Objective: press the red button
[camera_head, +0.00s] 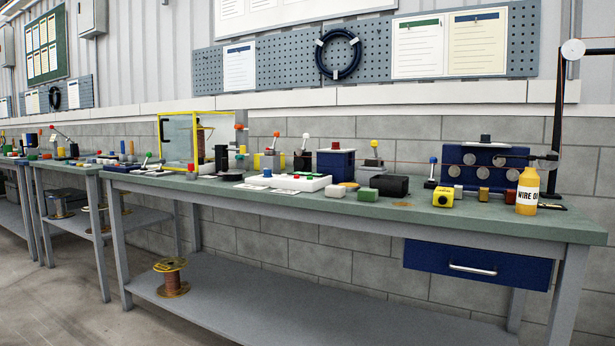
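A long white button panel (315,184) lies flat on the near green-topped workbench (440,209), left of the middle. Small coloured buttons sit along its top, a blue one (267,173) at the left end and others too small to tell clearly. A small post with a red top (191,168) stands near the bench's front edge, further left; whether it is a button or a knob I cannot tell. Neither of my grippers is in view.
A yellow-framed clear case (178,140) stands left of the panel. A black block (389,186), a yellow box (443,196) and a yellow bottle (527,190) stand to the right. A blue drawer (478,265) hangs under the bench. Floor shows at lower left.

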